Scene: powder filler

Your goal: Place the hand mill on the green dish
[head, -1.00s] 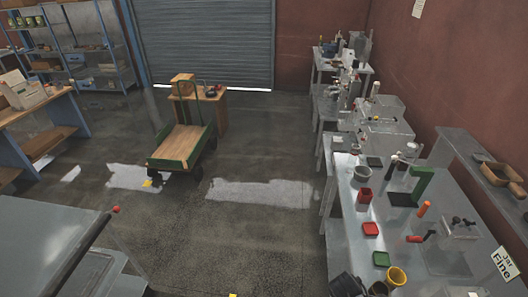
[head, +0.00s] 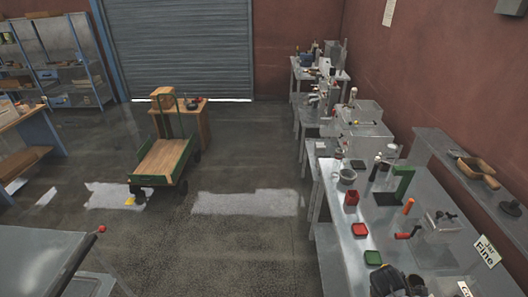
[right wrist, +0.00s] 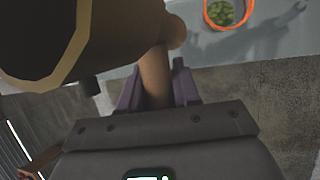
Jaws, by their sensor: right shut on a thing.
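In the right wrist view my right gripper (right wrist: 155,92) is shut on the tan handle of a dark brown, yellow-rimmed vessel (right wrist: 55,35). A grey metal device with a red-handled crank (head: 437,226) stands to the right on the bench. My left gripper is not in view.
A red container (head: 351,200), a grey pot (head: 347,177), a green stand (head: 403,182) and an orange-topped item (head: 408,206) stand farther back. A sign (head: 487,251) is at the right. The right wrist view shows an orange-rimmed cup (right wrist: 228,12) with green contents.

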